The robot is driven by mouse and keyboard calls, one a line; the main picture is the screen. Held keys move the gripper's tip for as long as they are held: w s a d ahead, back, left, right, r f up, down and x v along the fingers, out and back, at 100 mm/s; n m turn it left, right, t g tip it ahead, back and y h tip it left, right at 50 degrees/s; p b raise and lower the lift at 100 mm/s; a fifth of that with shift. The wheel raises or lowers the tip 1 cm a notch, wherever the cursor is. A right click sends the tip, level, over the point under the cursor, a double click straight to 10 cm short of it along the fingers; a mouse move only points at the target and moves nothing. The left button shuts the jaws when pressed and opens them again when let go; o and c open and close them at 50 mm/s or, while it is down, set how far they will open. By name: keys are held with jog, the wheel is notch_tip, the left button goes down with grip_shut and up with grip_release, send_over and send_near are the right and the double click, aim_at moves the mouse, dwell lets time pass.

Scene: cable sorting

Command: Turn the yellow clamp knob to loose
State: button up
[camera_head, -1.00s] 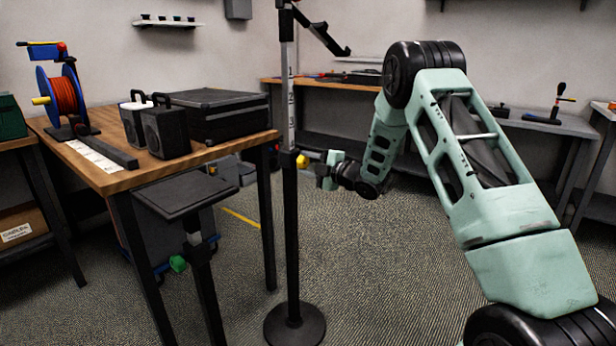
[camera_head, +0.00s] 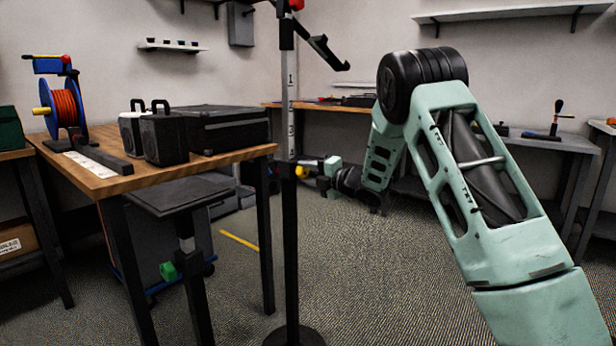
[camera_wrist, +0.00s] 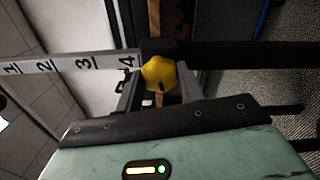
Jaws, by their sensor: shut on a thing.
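The yellow clamp knob (camera_wrist: 160,73) sits on the dark clamp collar of an upright stand, just beside the number 4 on its pale scale (camera_wrist: 85,63). It has a lobed shape and a dark mark on its face. My gripper (camera_wrist: 160,88) is shut on it, one finger on each side. In the head view the knob (camera_head: 300,172) shows small and partly hidden, and my gripper (camera_head: 308,172) reaches it from the right. The stand's post (camera_head: 290,230) is upright. The finger contacts are partly hidden by the knob.
A wooden table (camera_head: 90,187) with a cable reel (camera_head: 62,108) and black cases stands left of the post. An angled black arm (camera_head: 325,52) tops the stand. The floor right of the post is clear.

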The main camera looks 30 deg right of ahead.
jog(key=shift+f, duration=0.1)
jog(key=o, duration=1)
jog(key=p+v, duration=0.2)
jog(key=v, duration=1.5)
jog(key=shift+s, duration=0.2)
jog(key=shift+d, duration=0.1)
